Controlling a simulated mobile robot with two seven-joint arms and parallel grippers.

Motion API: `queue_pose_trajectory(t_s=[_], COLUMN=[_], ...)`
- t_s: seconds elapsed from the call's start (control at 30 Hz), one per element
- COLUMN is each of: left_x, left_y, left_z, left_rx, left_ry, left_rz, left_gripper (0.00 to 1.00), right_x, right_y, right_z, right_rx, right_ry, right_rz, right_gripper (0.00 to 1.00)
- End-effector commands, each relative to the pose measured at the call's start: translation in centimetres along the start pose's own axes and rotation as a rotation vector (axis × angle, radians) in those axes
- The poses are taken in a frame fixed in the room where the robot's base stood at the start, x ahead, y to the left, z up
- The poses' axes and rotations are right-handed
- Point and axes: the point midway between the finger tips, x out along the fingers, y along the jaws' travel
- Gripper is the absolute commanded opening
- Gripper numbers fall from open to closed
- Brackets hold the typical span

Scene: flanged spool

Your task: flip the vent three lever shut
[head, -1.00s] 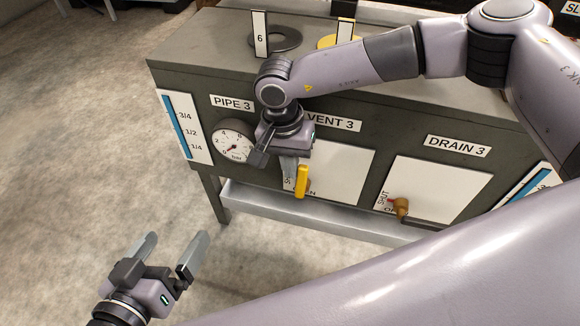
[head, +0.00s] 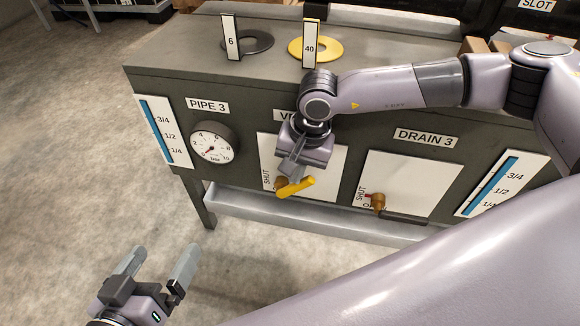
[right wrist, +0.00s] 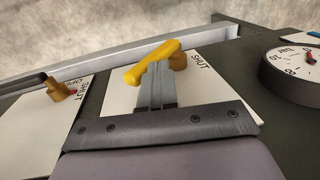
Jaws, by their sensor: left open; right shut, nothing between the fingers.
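The yellow vent three lever (head: 297,187) is on a white plate under the partly hidden VENT 3 label. My left gripper (head: 157,268) is open and empty, low at the left, away from the panel.
The drain three valve (head: 378,202) is to the right on its own white plate. A pressure gauge (head: 213,143) is to the left. A grey ledge (head: 300,219) runs below the panel.

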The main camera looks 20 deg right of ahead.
Motion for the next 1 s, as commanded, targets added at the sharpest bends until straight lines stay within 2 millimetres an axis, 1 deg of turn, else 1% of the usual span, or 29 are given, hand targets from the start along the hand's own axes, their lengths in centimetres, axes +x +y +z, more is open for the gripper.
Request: queue_pose_trajectory(t_s=[0.1,0.33,0.8,1.0], left_x=[-0.04,-0.07,-0.09,-0.24], left_y=[-0.03,-0.05,-0.06,0.2], left_z=[-0.02,0.0,-0.01,-0.37], left_rx=[0.003,0.003,0.003,-0.008], left_ry=[0.001,0.0,0.0,-0.007], left_rz=[-0.001,-0.002,-0.002,0.005], left_gripper=[1.0,1.0,1.0,1.0], right_x=[0.15,0.27,0.27,-0.5], right_y=[0.55,0.94,0.96,0.65], right_z=[-0.01,0.02,0.02,0.04], right_rx=[0.001,0.0,0.0,0.0], right_ry=[-0.001,-0.001,-0.001,0.0], right_rz=[0.002,0.003,0.003,0.002], right_gripper=[0.0,0.0,0.0,0.0])
